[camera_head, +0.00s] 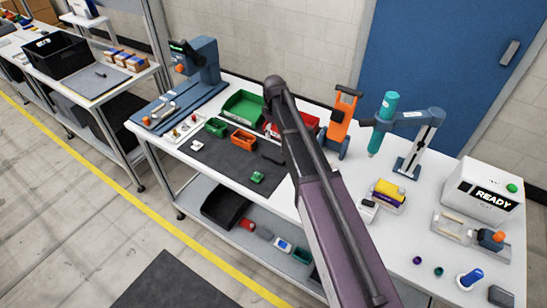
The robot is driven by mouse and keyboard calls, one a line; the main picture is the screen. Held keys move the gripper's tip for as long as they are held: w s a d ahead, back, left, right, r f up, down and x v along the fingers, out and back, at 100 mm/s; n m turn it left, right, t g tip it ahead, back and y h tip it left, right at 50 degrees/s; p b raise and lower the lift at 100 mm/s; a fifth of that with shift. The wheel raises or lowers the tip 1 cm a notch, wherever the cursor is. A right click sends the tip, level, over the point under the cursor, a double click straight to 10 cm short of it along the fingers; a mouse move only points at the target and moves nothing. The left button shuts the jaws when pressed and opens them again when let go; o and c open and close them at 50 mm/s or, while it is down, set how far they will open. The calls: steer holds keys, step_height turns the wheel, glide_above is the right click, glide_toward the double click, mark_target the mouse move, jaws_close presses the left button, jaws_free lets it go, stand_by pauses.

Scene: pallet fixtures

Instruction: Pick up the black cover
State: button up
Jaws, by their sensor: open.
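A small dark piece (272,159) lies on the dark grey mat (212,163) on the workbench, just left of my arm. It may be the black cover, but it is too small to tell. My arm rises from the bottom right to a joint over the back of the bench and hides part of the bench. My gripper cannot be made out; it is hidden behind the arm or out of the picture.
Green, orange and red bins stand around the mat (243,107). A blue press (203,62) is at left, an orange tool (340,125) and teal driver stand (385,115) at back right. A READY box (480,190) is far right. A small green part (257,177) lies on the mat.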

steer(key=b, duration=0.7)
glide_above(275, 154)
steer(key=shift+s+a+f, duration=0.1)
steer(key=shift+f, duration=1.8)
steer(key=shift+a+f, duration=0.1)
steer(key=shift+f, duration=1.8)
steer(key=shift+f, duration=0.1)
steer(key=shift+d+f+b, duration=0.15)
steer(key=shift+f+b, duration=1.1)
steer(key=shift+b, duration=0.05)
steer(key=shift+d+f+b, duration=0.1)
steer(key=shift+f+b, duration=1.15)
steer(key=shift+b, duration=0.05)
steer(key=c, duration=0.9)
